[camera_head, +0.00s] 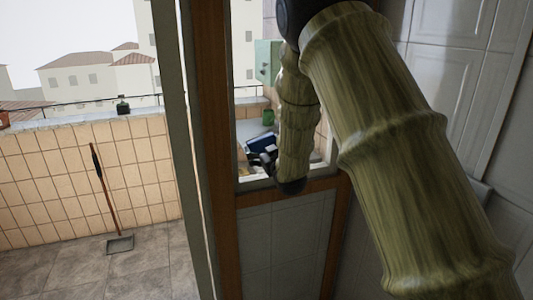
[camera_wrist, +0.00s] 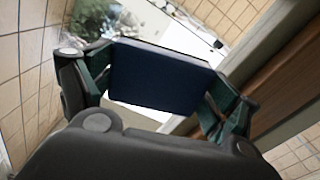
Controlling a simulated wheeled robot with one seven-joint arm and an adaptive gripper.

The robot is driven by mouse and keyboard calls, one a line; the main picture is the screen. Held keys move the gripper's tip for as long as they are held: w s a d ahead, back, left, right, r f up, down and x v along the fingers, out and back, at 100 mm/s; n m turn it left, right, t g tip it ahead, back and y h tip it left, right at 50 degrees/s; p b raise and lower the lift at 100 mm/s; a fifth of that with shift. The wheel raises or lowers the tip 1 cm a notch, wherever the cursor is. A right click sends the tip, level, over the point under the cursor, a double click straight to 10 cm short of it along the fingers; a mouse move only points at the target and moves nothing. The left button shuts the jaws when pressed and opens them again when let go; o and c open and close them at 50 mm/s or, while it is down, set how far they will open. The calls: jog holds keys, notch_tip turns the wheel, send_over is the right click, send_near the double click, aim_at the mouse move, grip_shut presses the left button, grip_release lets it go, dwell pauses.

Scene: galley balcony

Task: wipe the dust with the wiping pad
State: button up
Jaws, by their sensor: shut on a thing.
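The wiping pad is a dark blue block (camera_wrist: 158,82) in the wrist view, filling the space between my two fingers. My gripper (camera_wrist: 160,75) is shut on it, with a finger at either side. In the head view my gripper (camera_head: 262,160) and the blue pad (camera_head: 266,141) are small, beyond the window frame, over a pale surface. The wrist view shows a white surface (camera_wrist: 140,112) behind the pad. I cannot make out the dust with certainty; the pad hides part of the surface. Contact between pad and surface cannot be told.
A wooden window frame (camera_head: 215,120) and sill (camera_head: 290,190) stand close around my arm. A green container (camera_head: 268,117) sits beyond the pad. A leafy green plant (camera_wrist: 95,18) shows in the wrist view.

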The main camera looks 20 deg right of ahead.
jog(key=shift+w, duration=0.5)
jog(key=shift+w, duration=0.8)
jog(key=shift+d, duration=0.1)
